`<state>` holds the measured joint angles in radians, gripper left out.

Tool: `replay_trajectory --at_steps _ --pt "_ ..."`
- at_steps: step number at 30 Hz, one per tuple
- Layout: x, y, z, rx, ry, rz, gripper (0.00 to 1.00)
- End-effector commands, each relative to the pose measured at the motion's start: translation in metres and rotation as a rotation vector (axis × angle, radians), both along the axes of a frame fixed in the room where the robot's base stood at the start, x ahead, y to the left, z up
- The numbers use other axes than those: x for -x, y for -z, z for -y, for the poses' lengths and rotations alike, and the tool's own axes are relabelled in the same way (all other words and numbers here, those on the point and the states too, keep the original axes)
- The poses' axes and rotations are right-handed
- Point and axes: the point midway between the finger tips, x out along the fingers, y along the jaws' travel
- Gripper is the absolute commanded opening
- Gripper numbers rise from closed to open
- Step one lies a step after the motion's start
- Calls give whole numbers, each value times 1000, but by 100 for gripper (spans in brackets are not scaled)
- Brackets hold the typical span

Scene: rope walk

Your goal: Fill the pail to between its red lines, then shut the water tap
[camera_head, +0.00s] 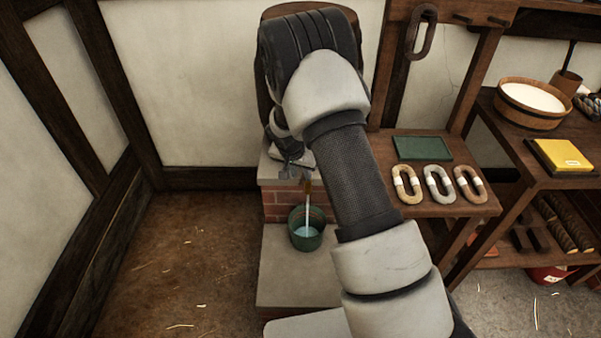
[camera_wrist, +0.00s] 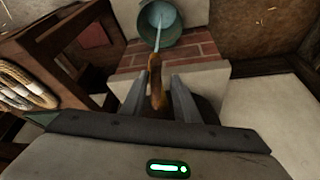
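The green pail (camera_head: 294,237) stands on a pale slab below the tap, with pale blue water inside. It also shows at the top of the wrist view (camera_wrist: 172,40). Its red lines cannot be made out. A thin stream of water (camera_head: 308,212) runs from the brownish tap (camera_wrist: 156,76) into the pail. My gripper (camera_wrist: 158,92) is at the tap, with its two fingers apart on either side of the brown tap part and gaps showing. In the head view, my gripper (camera_head: 290,170) is small and dark above the pail.
The cask (camera_head: 276,12) behind my arm is mostly hidden. A brick plinth (camera_head: 284,206) stands behind the pail. At right, a wooden bench (camera_head: 440,209) holds rope coils (camera_head: 438,184) and a green slate (camera_head: 422,148). Floor at left is open, with straw.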

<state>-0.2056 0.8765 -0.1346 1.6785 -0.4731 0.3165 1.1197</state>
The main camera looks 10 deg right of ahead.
Motion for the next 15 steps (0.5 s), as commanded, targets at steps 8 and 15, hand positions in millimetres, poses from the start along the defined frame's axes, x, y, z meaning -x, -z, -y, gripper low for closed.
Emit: replay_trajectory --at_steps 8,15 --pt "0 0 0 0 0 0 0" --pt "-4 6 -5 2 61 3 0"
